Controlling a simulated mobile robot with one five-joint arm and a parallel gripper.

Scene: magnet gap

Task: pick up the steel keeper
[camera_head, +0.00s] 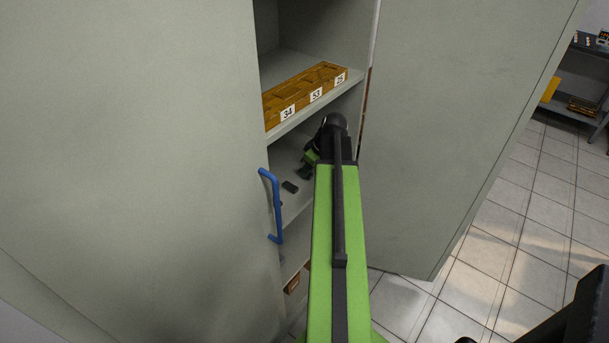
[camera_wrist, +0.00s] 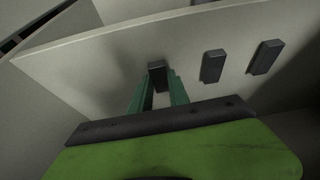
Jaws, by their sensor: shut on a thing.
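In the wrist view, my gripper (camera_wrist: 160,86) has its two green fingers shut on a small dark block (camera_wrist: 157,72) at their tips. The block is at the shelf surface; I cannot tell whether it touches it. Two similar dark blocks stand to its right, a nearer one (camera_wrist: 212,66) and a farther one (camera_wrist: 266,57). The three look alike, and I cannot tell by looks which is the steel keeper. In the head view, one dark block (camera_head: 290,187) shows on the cabinet shelf, left of my gripper. My arm hides much of the gripper there.
The cabinet's shelf above holds a wooden tray (camera_head: 278,117) with number labels 34, 53 and 25. A left door (camera_head: 130,150) with a blue handle (camera_head: 273,205) and an open right door (camera_head: 440,130) flank the opening. Tiled floor (camera_head: 500,240) lies right.

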